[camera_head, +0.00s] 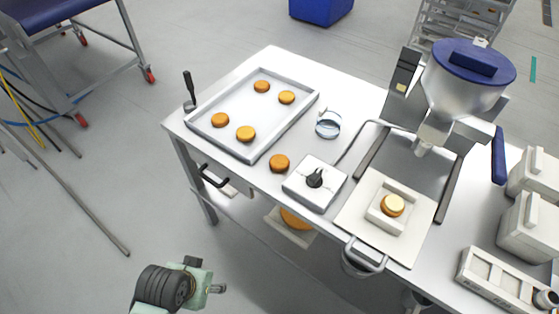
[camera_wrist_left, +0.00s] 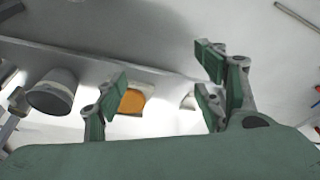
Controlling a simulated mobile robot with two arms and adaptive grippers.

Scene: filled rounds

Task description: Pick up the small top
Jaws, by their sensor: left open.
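Several orange-brown round tops are in the head view, and I cannot tell for sure which is the small top. One round (camera_head: 280,163) lies on the bare table near the front edge. Others, such as this round (camera_head: 246,134), lie on the grey tray (camera_head: 205,133). A larger-looking round (camera_head: 296,218) sits on a pale holder on the lower shelf. A round with pale filling (camera_head: 392,205) sits in a square white holder. My left gripper (camera_wrist_left: 162,78) is open and empty, apart from everything; an orange round (camera_wrist_left: 132,101) shows beyond its fingers. My right gripper is out of view.
Grey bins (camera_head: 530,225) stand at right. A handle (camera_head: 213,178) juts from the front edge.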

